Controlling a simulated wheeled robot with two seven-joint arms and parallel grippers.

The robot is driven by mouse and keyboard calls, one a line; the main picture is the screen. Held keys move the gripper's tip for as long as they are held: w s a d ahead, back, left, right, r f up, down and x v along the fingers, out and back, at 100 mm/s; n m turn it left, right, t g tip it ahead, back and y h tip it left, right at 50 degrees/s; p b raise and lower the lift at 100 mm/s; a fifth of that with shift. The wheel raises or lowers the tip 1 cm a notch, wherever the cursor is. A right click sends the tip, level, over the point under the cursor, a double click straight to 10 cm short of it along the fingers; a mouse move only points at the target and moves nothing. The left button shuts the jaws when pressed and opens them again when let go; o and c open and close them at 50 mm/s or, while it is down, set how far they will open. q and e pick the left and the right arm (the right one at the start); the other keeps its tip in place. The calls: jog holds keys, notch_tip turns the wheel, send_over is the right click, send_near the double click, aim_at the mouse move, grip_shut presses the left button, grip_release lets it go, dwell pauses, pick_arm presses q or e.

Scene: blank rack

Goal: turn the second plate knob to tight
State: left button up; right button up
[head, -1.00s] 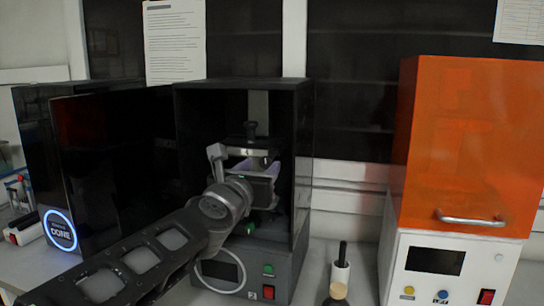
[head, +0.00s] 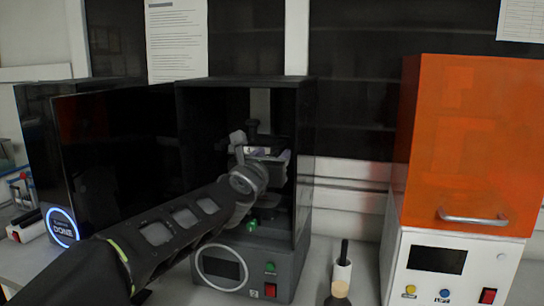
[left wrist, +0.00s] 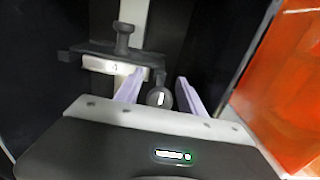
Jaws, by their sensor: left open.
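The second machine, a black open-fronted cabinet (head: 305,110) marked 2, stands at the centre of the head view. Inside, a dark upright post with a knobbed top (head: 252,128) rises from the plate holder; it also shows in the left wrist view (left wrist: 123,38). Below it in that view is a round dark knob (left wrist: 160,99) with a white mark. My left gripper (head: 268,153) is inside the cabinet, its pale lilac fingers apart. In the left wrist view its fingers (left wrist: 160,88) lie either side of the round knob; I cannot tell whether they touch it. My right gripper is out of view.
The cabinet's side walls are close around my left gripper. An orange-hooded machine (head: 465,140) stands to the right, and a black machine with a blue-lit ring (head: 62,228) to the left.

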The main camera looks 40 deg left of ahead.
pick_arm(q)
grip_shut()
dwell(0.4)
